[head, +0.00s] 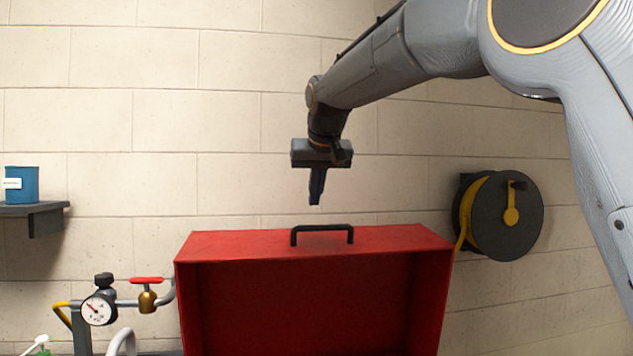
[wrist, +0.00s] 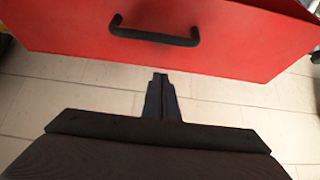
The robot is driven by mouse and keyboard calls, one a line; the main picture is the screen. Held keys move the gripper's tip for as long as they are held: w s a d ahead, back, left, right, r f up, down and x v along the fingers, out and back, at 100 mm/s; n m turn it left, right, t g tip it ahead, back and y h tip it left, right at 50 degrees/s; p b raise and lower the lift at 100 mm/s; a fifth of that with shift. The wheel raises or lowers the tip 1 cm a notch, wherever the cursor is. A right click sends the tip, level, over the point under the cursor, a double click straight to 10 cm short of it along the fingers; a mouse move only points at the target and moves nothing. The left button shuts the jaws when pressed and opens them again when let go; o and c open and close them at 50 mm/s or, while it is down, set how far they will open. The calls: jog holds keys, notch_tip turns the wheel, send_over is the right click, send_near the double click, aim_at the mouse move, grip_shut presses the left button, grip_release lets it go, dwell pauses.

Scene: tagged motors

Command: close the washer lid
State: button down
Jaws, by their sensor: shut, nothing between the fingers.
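The red washer lid (head: 220,245) stands raised, its dark red hollow inside facing me in the head view. A black bar handle (head: 322,229) sits on its upper face. In the wrist view the lid's red face (wrist: 80,30) fills the top, with the handle (wrist: 155,35) near its middle. My gripper (head: 315,203) points down just above the handle in the head view, with its fingers together and empty. In the wrist view the fingertips (wrist: 160,76) lie just below the lid's edge, apart from the handle. The washer's lower body is out of view.
A pressure gauge (head: 98,309) and a red-handled valve (head: 147,294) on pipes stand left of the lid. A yellow hose reel (head: 500,215) hangs on the wall at right.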

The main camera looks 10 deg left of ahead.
jog(key=p+x, duration=0.1)
jog(key=x, duration=0.3)
jog(key=shift+w+f+p, duration=0.2)
jog(key=shift+w+p, duration=0.05)
jog(key=shift+p, duration=0.05)
jog(key=s, duration=0.1)
jog(key=s+p, duration=0.1)
jog(key=shift+s+d+f, duration=0.25)
jog(key=shift+d+f, duration=0.1)
jog(key=shift+f, duration=0.05)
jog(key=shift+s+d+f+p, duration=0.15)
jog(key=shift+s+f+p, duration=0.15)
jog(key=shift+s, duration=0.25)
jog(key=shift+f, duration=0.1)
jog(key=shift+s, duration=0.1)
